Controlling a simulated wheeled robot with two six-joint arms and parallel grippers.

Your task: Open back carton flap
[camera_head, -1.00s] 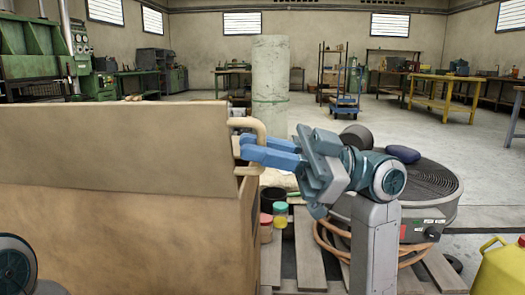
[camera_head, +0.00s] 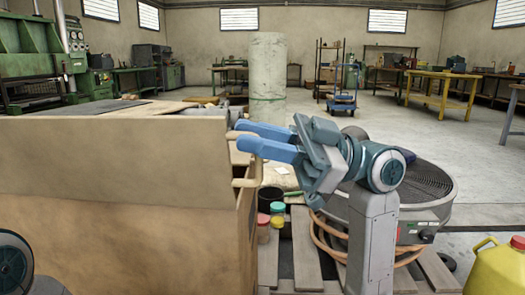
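The large brown carton (camera_head: 120,235) fills the lower left of the head view. A wide tan flap panel (camera_head: 110,160) spans its near side, and a flat strip of its top shows just behind the panel's upper edge. My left gripper is out of view; only part of my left arm shows at lower left.
A wooden pallet (camera_head: 306,250) with small jars (camera_head: 277,207) and an orange hose lies right of the carton. A round dark fan (camera_head: 425,185) and a yellow can (camera_head: 497,270) stand further right. A pale column (camera_head: 267,70) stands behind.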

